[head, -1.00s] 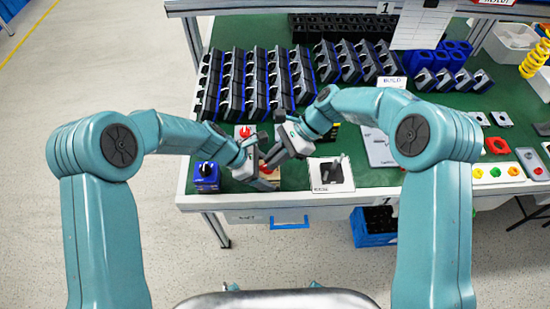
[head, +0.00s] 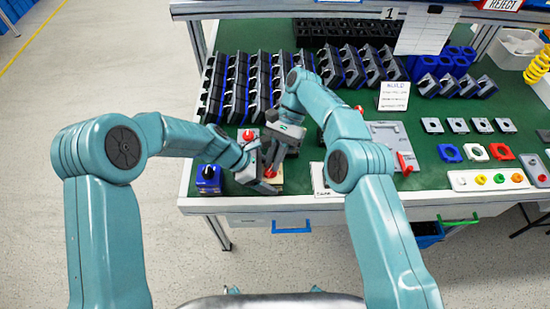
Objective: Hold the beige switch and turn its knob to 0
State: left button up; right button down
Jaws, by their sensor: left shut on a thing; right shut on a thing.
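The beige switch (head: 273,181) is near the table's front edge, partly hidden by both grippers, with its red knob (head: 269,173) on top. My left gripper (head: 267,186) reaches in from the left and is shut on the switch's body. My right gripper (head: 271,166) comes down from above and is shut on the red knob. The knob's pointer and the dial marks are too small and covered to read.
A blue switch (head: 208,179) stands just left of my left gripper. Another switch with a red knob (head: 248,135) stands behind. Rows of dark switches (head: 255,85) fill the back. Coloured knobs (head: 490,179) lie at the right. My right arm covers a white tray.

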jog(key=shift+s+a+f, duration=0.1)
jog(key=shift+a, duration=0.05)
dwell(0.3)
jog(key=c, duration=1.2)
grip_release()
jog(key=shift+o, duration=0.2)
